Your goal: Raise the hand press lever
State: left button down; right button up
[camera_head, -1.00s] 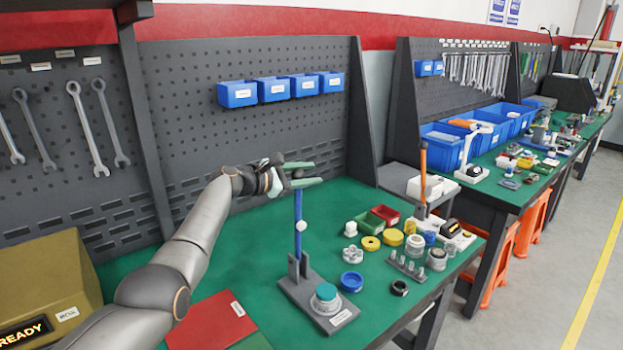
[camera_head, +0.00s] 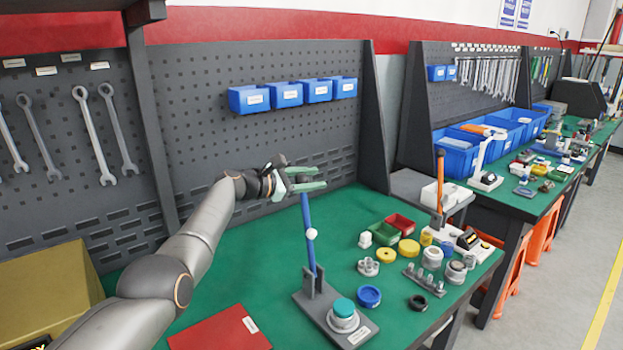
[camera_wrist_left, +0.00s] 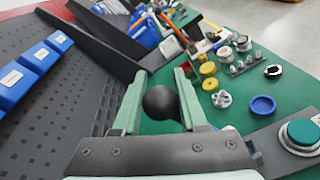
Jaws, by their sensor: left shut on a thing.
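The hand press stands on the green bench with a grey base plate (camera_head: 335,318), an upright bracket and a round teal-topped seat (camera_head: 343,308). Its blue lever (camera_head: 308,235) rises from the bracket, near upright and tilted slightly left at the top, with a white ball partway along. My left gripper (camera_head: 305,180) is at the lever's upper end. In the left wrist view its pale green fingers (camera_wrist_left: 160,103) are shut around the lever's black ball knob (camera_wrist_left: 160,103). The teal-topped seat also shows there (camera_wrist_left: 303,132). My right gripper is not in view.
A red mat (camera_head: 222,332) lies left of the press. A blue ring (camera_head: 369,296), a black ring (camera_head: 417,303) and several small parts stand to its right. A perforated panel with blue bins (camera_head: 249,99) rises behind. The bench behind the press is clear.

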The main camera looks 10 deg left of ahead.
pick_arm(q)
jog(key=shift+a, duration=0.2)
jog(key=c, duration=0.9)
grip_release()
jog(key=o, duration=0.4)
jog(key=shift+w+f, duration=0.15)
jog(key=shift+o, duration=0.2)
jog(key=shift+s+a+r+p, duration=0.3)
jog(key=shift+s+a+p, duration=0.15)
jog(key=shift+p, duration=0.45)
jog(key=shift+s+a+r+p, duration=0.1)
jog(key=shift+s+a+p, duration=0.15)
jog(key=shift+s+p, duration=0.3)
jog(key=v, duration=1)
